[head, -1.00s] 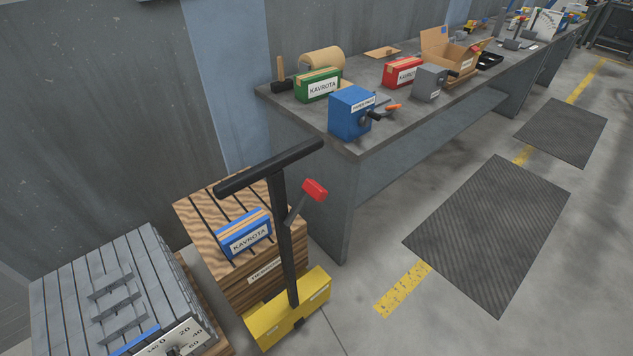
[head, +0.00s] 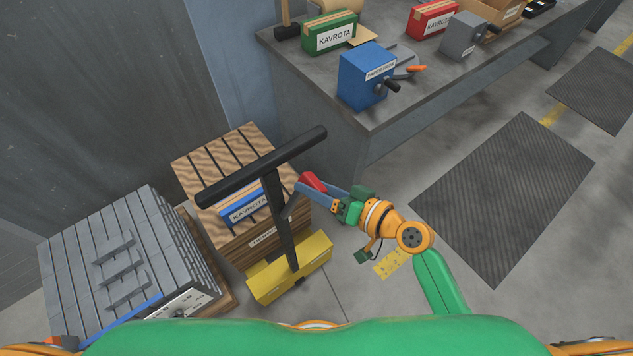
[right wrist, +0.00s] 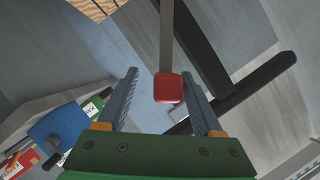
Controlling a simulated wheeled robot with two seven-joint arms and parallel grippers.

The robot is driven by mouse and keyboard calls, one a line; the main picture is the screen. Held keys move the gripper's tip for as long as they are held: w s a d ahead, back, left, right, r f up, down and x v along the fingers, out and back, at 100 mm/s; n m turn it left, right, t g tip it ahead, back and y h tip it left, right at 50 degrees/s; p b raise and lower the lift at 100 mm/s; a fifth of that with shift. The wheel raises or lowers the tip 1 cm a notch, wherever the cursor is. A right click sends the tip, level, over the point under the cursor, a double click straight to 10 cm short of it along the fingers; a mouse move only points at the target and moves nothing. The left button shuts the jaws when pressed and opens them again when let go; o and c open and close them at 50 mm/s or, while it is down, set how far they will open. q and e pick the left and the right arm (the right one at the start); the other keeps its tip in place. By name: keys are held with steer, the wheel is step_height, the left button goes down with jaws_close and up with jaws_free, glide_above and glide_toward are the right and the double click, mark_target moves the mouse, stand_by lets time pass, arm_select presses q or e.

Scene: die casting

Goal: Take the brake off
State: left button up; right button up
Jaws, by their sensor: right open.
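The brake lever has a red knob (head: 312,181) and a grey arm, mounted on the black T-handle post (head: 279,225) of a yellow-based trolley (head: 290,268). My right gripper (head: 308,187) is at the knob, coming from the right. In the right wrist view, the red knob (right wrist: 168,87) is between the two open fingers of the right gripper (right wrist: 160,78), with gaps visible on both sides. It does not look gripped. The black handle bar (right wrist: 258,80) crosses behind it. My left gripper is not in view.
A wooden crate stack (head: 193,160) with a blue KAVROTA box stands behind the post. Grey slatted blocks (head: 75,260) with a dial are at left. A workbench (head: 345,128) with a blue hand-cranked box (head: 362,80) is behind the arm.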

steer(key=shift+w+a, duration=0.15)
steer(key=shift+c, duration=0.4)
steer(key=shift+s, duration=0.2)
jaws_close()
stand_by(0.8)
